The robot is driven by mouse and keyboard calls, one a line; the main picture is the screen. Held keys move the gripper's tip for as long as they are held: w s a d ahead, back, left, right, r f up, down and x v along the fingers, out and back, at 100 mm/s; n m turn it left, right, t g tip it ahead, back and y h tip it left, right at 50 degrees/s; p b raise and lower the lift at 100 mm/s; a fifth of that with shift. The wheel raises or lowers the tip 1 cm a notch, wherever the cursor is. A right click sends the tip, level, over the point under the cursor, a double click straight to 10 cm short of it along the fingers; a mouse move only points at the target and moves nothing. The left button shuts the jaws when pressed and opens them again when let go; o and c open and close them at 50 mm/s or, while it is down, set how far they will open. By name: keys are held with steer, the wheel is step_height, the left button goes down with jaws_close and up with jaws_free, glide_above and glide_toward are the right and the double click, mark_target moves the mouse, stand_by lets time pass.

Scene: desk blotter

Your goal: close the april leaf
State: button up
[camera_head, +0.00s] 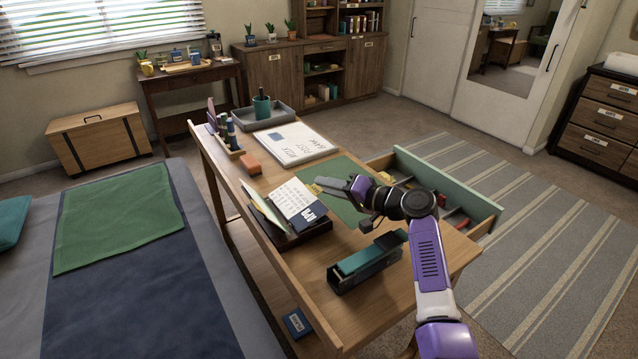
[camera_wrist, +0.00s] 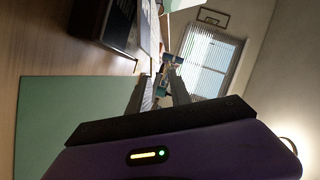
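The april leaf (camera_head: 298,197), a white printed sheet marked APR on its dark tab, lies tilted on a dark desk stand (camera_head: 303,238). Other pale leaves (camera_head: 262,207) stand up at its left. My gripper (camera_head: 317,184) is above the green blotter (camera_head: 340,205), just beyond and to the right of the leaf, pointing left. In the wrist view my gripper (camera_wrist: 158,74) has its two fingers apart with nothing visibly held between them. The dark stand (camera_wrist: 118,25) and pale sheets (camera_wrist: 150,35) show there at the upper left, apart from the fingers.
A dark green box (camera_head: 366,262) stands on the near desk, left of my forearm. An open drawer (camera_head: 450,190) juts out at the right. A large white pad (camera_head: 293,145), an orange block (camera_head: 251,164) and a pen holder (camera_head: 230,140) are farther back.

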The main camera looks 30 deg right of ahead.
steer(key=shift+v, duration=2.15)
